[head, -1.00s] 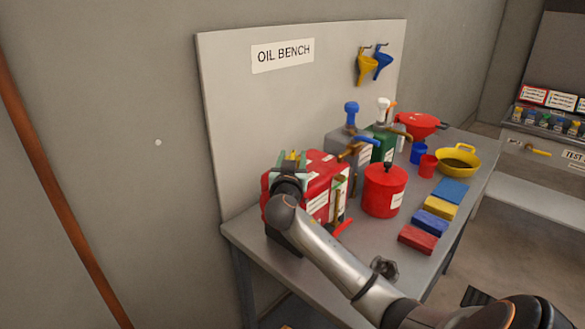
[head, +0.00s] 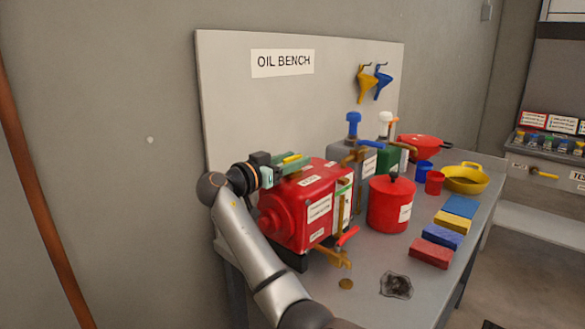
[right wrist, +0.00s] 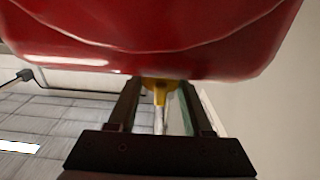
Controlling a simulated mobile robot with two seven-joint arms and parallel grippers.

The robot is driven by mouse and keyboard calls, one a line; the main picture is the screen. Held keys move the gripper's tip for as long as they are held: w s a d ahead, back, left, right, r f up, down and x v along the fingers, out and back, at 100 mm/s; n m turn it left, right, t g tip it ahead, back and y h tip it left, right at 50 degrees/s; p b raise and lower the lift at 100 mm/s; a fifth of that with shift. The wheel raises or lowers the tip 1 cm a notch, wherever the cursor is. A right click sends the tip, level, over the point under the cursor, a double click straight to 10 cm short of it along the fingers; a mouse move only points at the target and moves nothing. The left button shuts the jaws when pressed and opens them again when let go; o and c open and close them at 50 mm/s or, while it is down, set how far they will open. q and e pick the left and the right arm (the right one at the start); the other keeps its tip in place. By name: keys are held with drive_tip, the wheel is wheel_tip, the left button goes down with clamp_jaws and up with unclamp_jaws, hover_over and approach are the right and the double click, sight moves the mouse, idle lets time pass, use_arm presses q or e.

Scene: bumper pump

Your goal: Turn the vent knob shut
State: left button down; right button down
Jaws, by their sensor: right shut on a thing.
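The red tank (head: 318,205) lies on the bench, with white labels on its sides. The yellow vent knob (head: 291,158) is on its top and points lengthwise toward the right. My right gripper (head: 288,165) reaches over the tank top from the left and is shut on the knob. In the right wrist view, the yellow knob (right wrist: 158,88) shows between the fingers, close to the red tank body (right wrist: 150,35); the fingers hide part of it. My left gripper is not in view.
A red-handled brass tap (head: 345,240) projects from the tank's front. A dark crumpled-looking item (head: 396,285) lies on the bench front.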

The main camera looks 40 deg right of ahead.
idle(0.5)
drive_tip(key=shift+c, duration=1.6)
unclamp_jaws()
drive_tip(key=shift+a, duration=0.1)
drive_tip(key=a, duration=1.2)
drive_tip(key=shift+s+a+b, duration=0.15)
drive_tip(key=shift+s+b, duration=0.25)
drive_tip(key=shift+s, duration=0.05)
